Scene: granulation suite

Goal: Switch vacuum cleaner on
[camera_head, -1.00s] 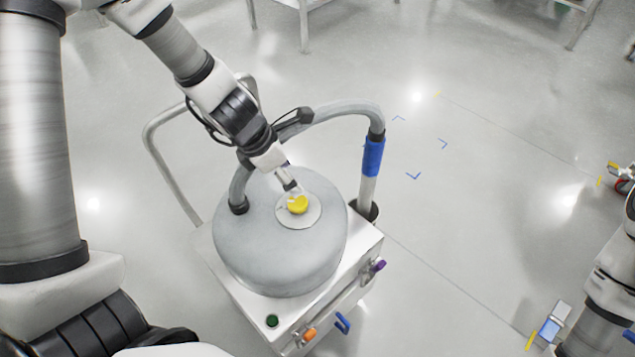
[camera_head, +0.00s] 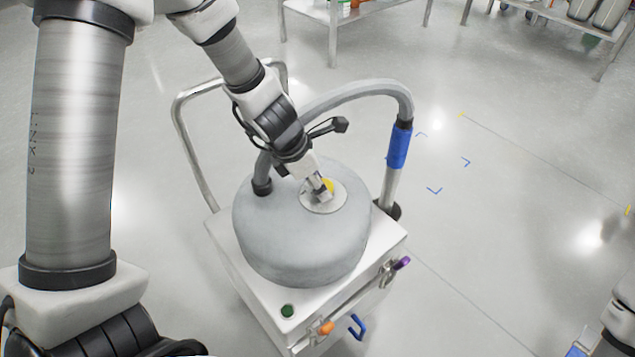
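The vacuum cleaner (camera_head: 300,245) is a grey drum on a white wheeled cart. On its top is a pale round plate (camera_head: 338,204) with a yellow knob (camera_head: 328,185). My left gripper (camera_head: 322,195) is over the plate, at the knob, and hides most of it. I cannot tell whether its fingers are open or shut, or whether they touch the knob. A dark green round button (camera_head: 287,311) is on the cart's front corner.
A grey hose (camera_head: 355,92) with a blue sleeve (camera_head: 399,145) arches behind the drum. A metal push handle (camera_head: 190,150) stands at the left. Orange, blue and purple fittings stick out at the cart's front. Steel tables (camera_head: 335,25) stand at the back; the floor at right is clear.

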